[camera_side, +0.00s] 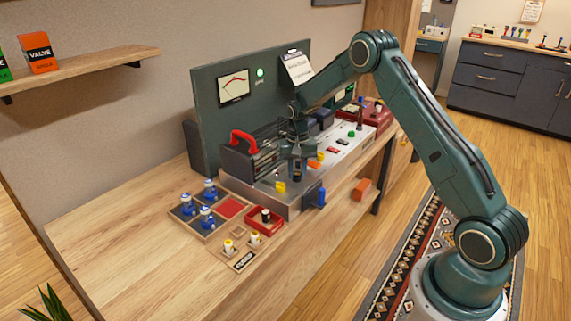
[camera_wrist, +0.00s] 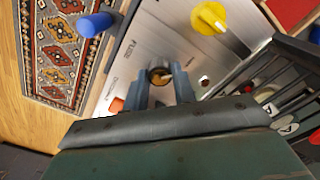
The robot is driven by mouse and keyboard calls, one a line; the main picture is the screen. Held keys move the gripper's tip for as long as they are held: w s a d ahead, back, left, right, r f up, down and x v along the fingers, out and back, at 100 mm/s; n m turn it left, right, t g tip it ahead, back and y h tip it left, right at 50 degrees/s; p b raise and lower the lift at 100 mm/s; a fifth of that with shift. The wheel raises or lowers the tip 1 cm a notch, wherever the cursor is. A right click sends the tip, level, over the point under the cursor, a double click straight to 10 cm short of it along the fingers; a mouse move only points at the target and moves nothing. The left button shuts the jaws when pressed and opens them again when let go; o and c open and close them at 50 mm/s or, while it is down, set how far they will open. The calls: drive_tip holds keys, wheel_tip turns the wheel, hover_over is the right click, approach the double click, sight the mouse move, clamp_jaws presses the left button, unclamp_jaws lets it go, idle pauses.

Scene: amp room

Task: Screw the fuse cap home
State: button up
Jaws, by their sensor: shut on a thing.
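My gripper (camera_side: 297,163) is over the front part of the metal amp chassis (camera_side: 292,205), pointing down. Its two blue-grey fingers also show in the wrist view (camera_wrist: 161,84). They are shut on the fuse cap (camera_wrist: 160,75), a small round dark-rimmed piece with a brownish centre, seen from above between the fingertips. In the side view the fingers mostly hide the cap. I cannot tell how deep it sits in its holder, or whether it is fully seated.
A yellow knob (camera_wrist: 209,18) and a blue part (camera_wrist: 95,24) stand close to the fingers. A red-handled dark cage (camera_side: 250,150) rises behind. Trays with blue-and-white tubes (camera_side: 209,189) and a red tray (camera_side: 264,220) lie at the left.

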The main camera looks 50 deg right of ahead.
sight(297, 173)
drive_tip(key=m, duration=0.4)
drive_tip(key=shift+m, duration=0.4)
drive_tip(key=m, duration=0.4)
drive_tip(key=shift+r, duration=0.1)
drive_tip(key=shift+m, duration=0.3)
drive_tip(key=o, duration=1)
wheel_tip(297, 173, up, 14)
